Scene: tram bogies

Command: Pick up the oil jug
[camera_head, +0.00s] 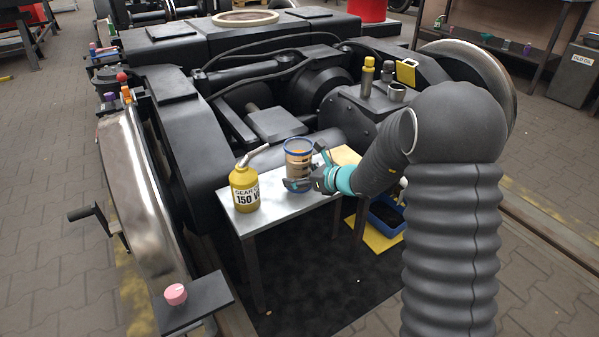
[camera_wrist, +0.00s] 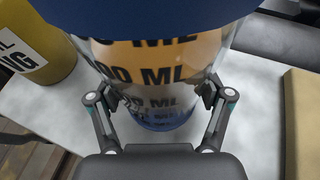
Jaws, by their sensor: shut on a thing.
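The oil jug (camera_head: 298,160) is a clear cylinder with a blue rim, black ML markings and amber colouring. It is upright at the small metal table, and I cannot tell whether its base touches the top. My gripper (camera_head: 303,180) reaches it from the right. In the wrist view, the fingers of my gripper (camera_wrist: 165,98) are shut on the jug's sides (camera_wrist: 160,75). A blue rim hides the top of the jug there. A yellow gear oil can (camera_head: 245,190) with a tilted spout stands just left of the jug; part of it shows in the wrist view (camera_wrist: 35,45).
The small metal table (camera_head: 268,213) has a tan block (camera_head: 345,154) at its right end. The dark bogie frame (camera_head: 185,145) rises close behind and left. A blue bin (camera_head: 386,216) on a yellow mat (camera_head: 370,237) is below right. Open floor lies in front.

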